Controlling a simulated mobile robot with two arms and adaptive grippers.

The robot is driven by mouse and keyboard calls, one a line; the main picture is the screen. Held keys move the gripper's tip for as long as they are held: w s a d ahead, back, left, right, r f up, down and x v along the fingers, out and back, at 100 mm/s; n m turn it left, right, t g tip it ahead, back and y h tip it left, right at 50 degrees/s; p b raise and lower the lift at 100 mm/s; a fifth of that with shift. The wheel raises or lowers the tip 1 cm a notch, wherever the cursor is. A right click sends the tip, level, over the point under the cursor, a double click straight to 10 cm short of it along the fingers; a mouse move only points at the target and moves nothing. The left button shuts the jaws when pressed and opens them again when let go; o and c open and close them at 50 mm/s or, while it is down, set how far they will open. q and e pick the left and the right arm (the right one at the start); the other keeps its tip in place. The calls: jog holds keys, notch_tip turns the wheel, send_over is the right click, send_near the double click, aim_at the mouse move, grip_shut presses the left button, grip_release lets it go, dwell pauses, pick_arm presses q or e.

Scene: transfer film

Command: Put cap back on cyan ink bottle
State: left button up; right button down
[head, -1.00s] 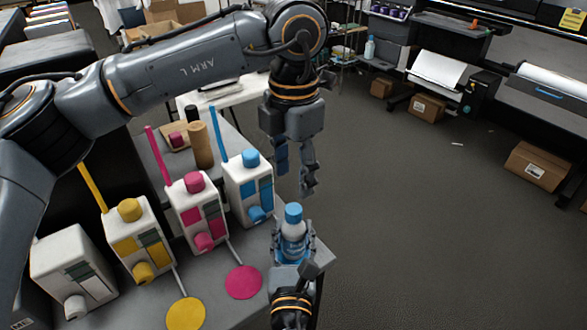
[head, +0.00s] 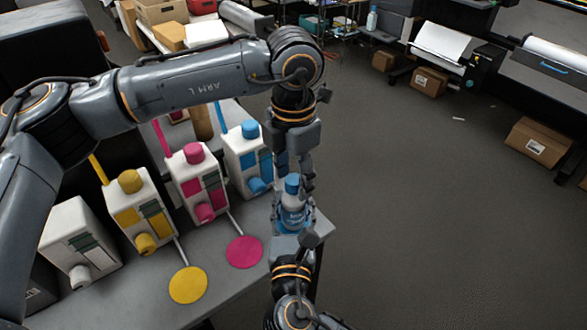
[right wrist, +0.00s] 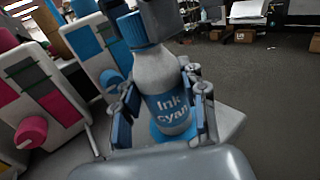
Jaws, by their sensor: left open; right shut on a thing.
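The cyan ink bottle (head: 292,218) is white with a blue "Ink cyan" label and stands upright near the table's right edge. It also shows in the right wrist view (right wrist: 157,72). A blue cap (head: 292,182) sits on its neck, also seen in the right wrist view (right wrist: 131,27); whether it is tight cannot be told. My right gripper (right wrist: 165,110) is shut on the bottle's body, a finger on each side. My left gripper (head: 295,176) points down from above, open, its fingers beside the cap and partly overlapping it. In the right wrist view, one dark left finger partly covers the cap.
White ink containers with cyan (head: 246,155), magenta (head: 199,183), yellow (head: 139,210) and grey (head: 78,240) parts stand in a row left of the bottle. A magenta disc (head: 244,252) and a yellow disc (head: 188,285) lie on the table (head: 140,300). Open floor lies to the right.

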pick_arm(q)
grip_shut()
jog(key=shift+o, duration=0.3)
grip_release()
notch_tip(320, 180, up, 12)
dwell(0.5)
